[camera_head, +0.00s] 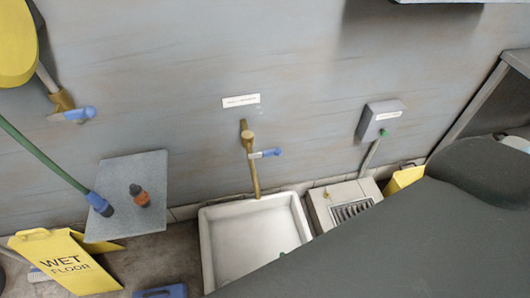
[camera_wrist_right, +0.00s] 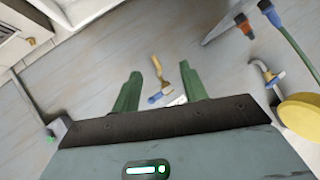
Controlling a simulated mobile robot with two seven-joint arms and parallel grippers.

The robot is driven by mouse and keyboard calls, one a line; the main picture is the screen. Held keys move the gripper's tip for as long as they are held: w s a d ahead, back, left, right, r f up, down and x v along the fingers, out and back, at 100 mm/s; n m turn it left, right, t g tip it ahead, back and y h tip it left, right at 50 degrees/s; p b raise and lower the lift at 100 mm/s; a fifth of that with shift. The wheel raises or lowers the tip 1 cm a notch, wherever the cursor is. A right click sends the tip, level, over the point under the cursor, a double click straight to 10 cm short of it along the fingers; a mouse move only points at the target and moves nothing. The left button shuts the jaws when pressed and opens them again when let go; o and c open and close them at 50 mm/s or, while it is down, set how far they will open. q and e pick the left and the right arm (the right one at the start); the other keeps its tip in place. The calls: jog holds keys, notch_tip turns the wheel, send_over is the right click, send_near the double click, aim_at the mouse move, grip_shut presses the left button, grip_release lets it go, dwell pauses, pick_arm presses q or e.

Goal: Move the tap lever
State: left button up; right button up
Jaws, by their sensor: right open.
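A brass tap (camera_head: 247,138) with a blue lever (camera_head: 268,153) is on the grey wall above a white sink (camera_head: 207,250). The lever points right in the head view. In the right wrist view the tap (camera_wrist_right: 158,68) and its blue lever (camera_wrist_right: 155,98) appear between the two green fingers of my right gripper (camera_wrist_right: 160,69). The fingers are spread and empty; no contact with the lever is visible. A second tap with a blue lever (camera_head: 80,113) is at the upper left, beside a yellow round object (camera_head: 15,45). My left gripper is not in view.
A grey wall box (camera_head: 381,118) with a pipe is to the right, above a floor drain grate (camera_head: 352,209). A yellow wet-floor sign (camera_head: 60,262) stands below.

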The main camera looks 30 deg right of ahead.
jog(key=w+d+m+t+h+b, duration=0.2)
jog(key=w+m+t+b, duration=0.4)
jog(key=w, duration=0.6)
jog(key=m+h+b, duration=0.5)
jog(key=m, duration=0.7)
send_near(272, 155)
jog(key=w, duration=0.3)
jog(key=shift+d+x, duration=0.1)
jog(key=shift+x, duration=1.9)
jog(key=shift+d+x, duration=0.15)
jog(key=shift+x, duration=1.85)
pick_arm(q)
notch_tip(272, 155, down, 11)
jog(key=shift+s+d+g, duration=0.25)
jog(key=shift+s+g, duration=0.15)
pick_arm(e)
jog(key=shift+s+r, duration=0.1)
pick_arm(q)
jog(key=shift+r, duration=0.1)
pick_arm(e)
grip_shut()
